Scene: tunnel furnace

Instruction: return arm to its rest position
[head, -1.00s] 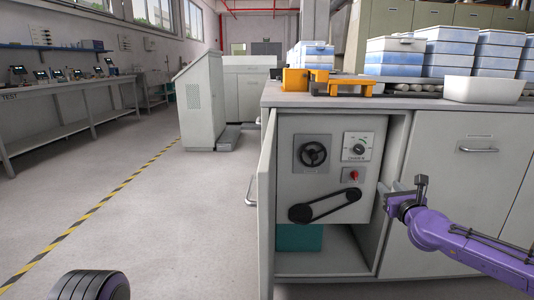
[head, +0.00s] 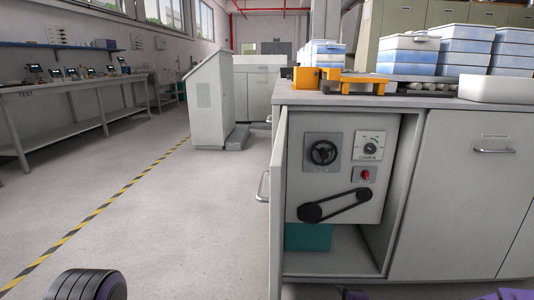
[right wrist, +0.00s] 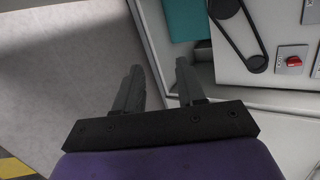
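My right gripper (right wrist: 157,82) shows in the right wrist view with its two grey fingers spread apart and nothing between them. It is in front of the open cabinet, with the cabinet's lower edge and a strip of floor beyond the fingers. In the head view only a bit of my purple right arm (head: 500,295) shows at the bottom edge, and the right gripper is out of frame. A dark ribbed part of my left arm (head: 85,285) shows at the bottom left. My left gripper is in neither view.
The cabinet door (head: 278,205) stands open. Inside are a control panel (head: 320,185), a belt drive (head: 333,206), a red switch (right wrist: 293,61) and a teal box (head: 308,237). The floor (head: 170,220) to the left is clear, with a yellow-black stripe (head: 105,201).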

